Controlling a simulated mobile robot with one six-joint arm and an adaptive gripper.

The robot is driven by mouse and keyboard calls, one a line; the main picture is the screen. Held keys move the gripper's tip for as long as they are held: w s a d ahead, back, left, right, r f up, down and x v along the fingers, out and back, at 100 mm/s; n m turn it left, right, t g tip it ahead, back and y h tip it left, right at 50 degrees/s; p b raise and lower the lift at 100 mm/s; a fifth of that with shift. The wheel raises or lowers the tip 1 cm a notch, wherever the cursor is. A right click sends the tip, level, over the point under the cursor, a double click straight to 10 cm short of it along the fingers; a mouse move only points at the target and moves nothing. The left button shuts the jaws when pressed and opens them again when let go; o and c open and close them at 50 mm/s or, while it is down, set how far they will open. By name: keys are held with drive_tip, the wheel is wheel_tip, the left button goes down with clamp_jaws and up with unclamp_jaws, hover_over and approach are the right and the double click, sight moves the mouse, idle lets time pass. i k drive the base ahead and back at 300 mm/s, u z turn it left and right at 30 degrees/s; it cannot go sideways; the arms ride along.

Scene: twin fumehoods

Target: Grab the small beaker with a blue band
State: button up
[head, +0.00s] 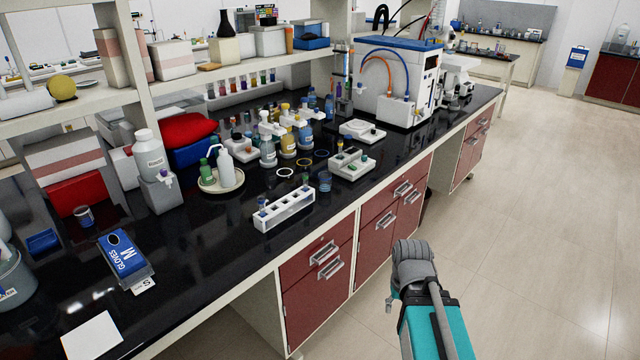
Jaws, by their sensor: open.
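A small clear beaker with blue on it (325,181) stands on the black bench top near its front edge, right of the white tube rack. It is small in the picture, so I cannot make out the band clearly. Another small cup-like vessel (84,216) with a dark marking stands far left on the bench, in front of a red box. Part of my own arm, grey and teal, shows at the lower right over the floor, well apart from both vessels. My gripper's fingers cannot be seen.
The white tube rack (284,209) and a white block holder (351,163) flank the blue-marked beaker. Several bottles crowd behind it. A glove box (124,257) lies at the left. The bench front between rack and glove box is clear. Red drawers (318,262) are below; the floor at right is free.

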sight(325, 182)
drive_tip(key=u, duration=0.05)
drive_tip(key=i, duration=0.95)
drive_tip(key=z, duration=0.1)
